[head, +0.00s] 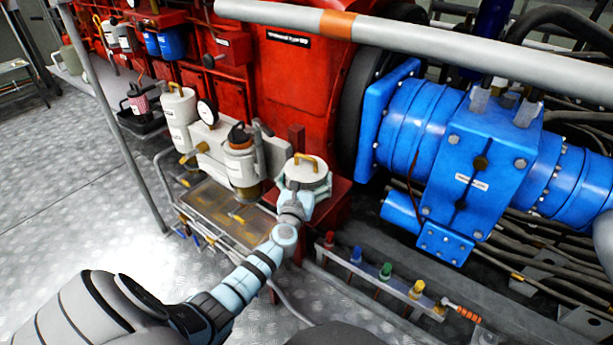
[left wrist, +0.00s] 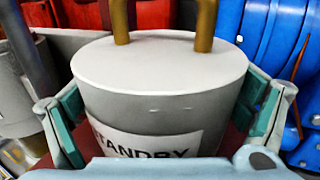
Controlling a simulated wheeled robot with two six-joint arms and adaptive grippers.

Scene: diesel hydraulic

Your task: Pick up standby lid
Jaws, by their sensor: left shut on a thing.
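The standby lid (head: 306,170) is a light grey round piece with a flat top and a brass loop handle. It shows large in the left wrist view (left wrist: 160,68), where a white label on its front reads "STANDBY". My left gripper (head: 305,190) is shut on it, with teal finger pads on both sides of its round wall in the left wrist view (left wrist: 168,125). The lid looks upright over a red block (head: 334,205). Its underside is hidden, so I cannot tell if it touches anything below. My right gripper is not in view.
A grey canister with a dark cap (head: 240,160) stands close left of the lid. A blue pipe housing (head: 485,165) is to the right, and a grey pipe (head: 420,38) crosses above. A rail with coloured fittings (head: 385,272) lies at front right. Open metal floor (head: 90,200) is at left.

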